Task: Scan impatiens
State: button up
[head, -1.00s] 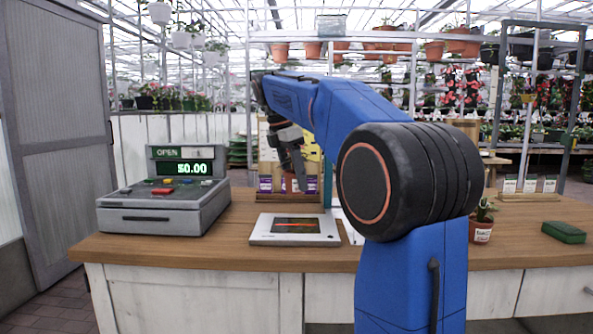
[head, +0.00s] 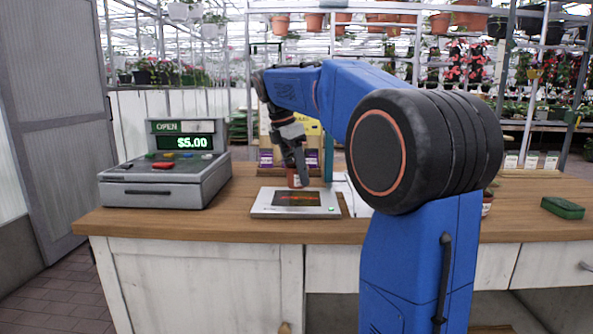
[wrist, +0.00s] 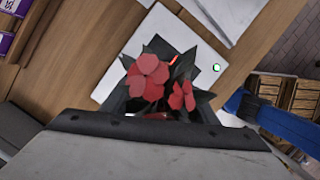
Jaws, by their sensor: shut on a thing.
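My gripper (head: 297,172) is shut on a small potted impatiens, held just above the flat scanner. In the wrist view the impatiens (wrist: 150,80) shows red flowers and dark leaves below my gripper (wrist: 160,118). In the head view only a bit of its reddish pot shows between the fingers. The white scanner (head: 268,207) lies on the counter; its dark window glows red-orange, and a green light is lit at its corner. The scanner also shows in the wrist view (wrist: 118,97), partly hidden by the plant. The register (head: 165,190) reads $5.00.
The wooden counter (head: 230,225) has clear room in front of the scanner. A small pot (head: 487,205) stands partly behind my arm. A green box (head: 562,208) lies at the right. White paper (head: 356,200) lies beside the scanner. Seed-packet racks stand behind.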

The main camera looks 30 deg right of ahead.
jog(key=shift+r, duration=5)
